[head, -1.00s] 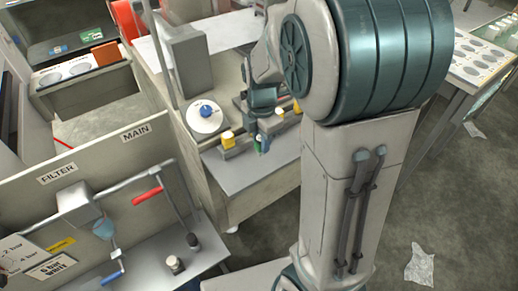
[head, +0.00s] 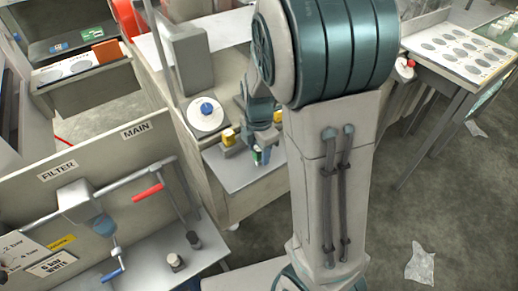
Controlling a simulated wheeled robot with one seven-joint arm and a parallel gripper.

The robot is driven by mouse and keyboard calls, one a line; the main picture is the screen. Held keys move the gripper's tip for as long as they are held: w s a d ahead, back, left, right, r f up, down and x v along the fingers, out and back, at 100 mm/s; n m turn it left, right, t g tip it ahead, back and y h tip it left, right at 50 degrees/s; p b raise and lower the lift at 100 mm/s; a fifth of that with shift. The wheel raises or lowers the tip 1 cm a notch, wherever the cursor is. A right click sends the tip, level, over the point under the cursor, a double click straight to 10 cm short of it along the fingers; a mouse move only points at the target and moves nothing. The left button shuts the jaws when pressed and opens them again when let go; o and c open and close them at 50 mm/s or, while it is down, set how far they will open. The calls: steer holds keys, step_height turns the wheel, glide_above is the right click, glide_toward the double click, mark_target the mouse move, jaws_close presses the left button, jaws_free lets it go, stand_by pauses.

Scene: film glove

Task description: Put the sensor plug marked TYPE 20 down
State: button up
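My gripper (head: 262,137) points down over the grey shelf at the front of the cart in the middle of the picture. A small green and white piece (head: 258,156), which I take to be the sensor plug, sits at its fingertips and has moved along with it. The fingers appear shut on it, though they show small and partly overlap it. No TYPE 20 marking can be read. I cannot tell whether the plug touches the shelf (head: 235,176) or hangs just above it.
A yellow-topped block (head: 228,137) stands left of my gripper. A white disc with a blue knob (head: 206,110) and a grey box (head: 193,60) are behind it. The panel marked FILTER and MAIN (head: 100,155) stands front left. A table with round recesses (head: 455,45) is at the right.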

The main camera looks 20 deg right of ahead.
steer(key=shift+r, duration=0.1)
step_height(320, 180, up, 11)
steer(key=s+r+m+t, duration=0.1)
steer(key=s+m+t, duration=0.1)
steer(key=s+m, duration=1.1)
steer(key=m+p, duration=0.1)
steer(key=m, duration=0.7)
steer(key=shift+s+r+m+t, duration=0.15)
steer(key=shift+s+m+t, duration=0.25)
stand_by(0.5)
steer(key=c, duration=0.3)
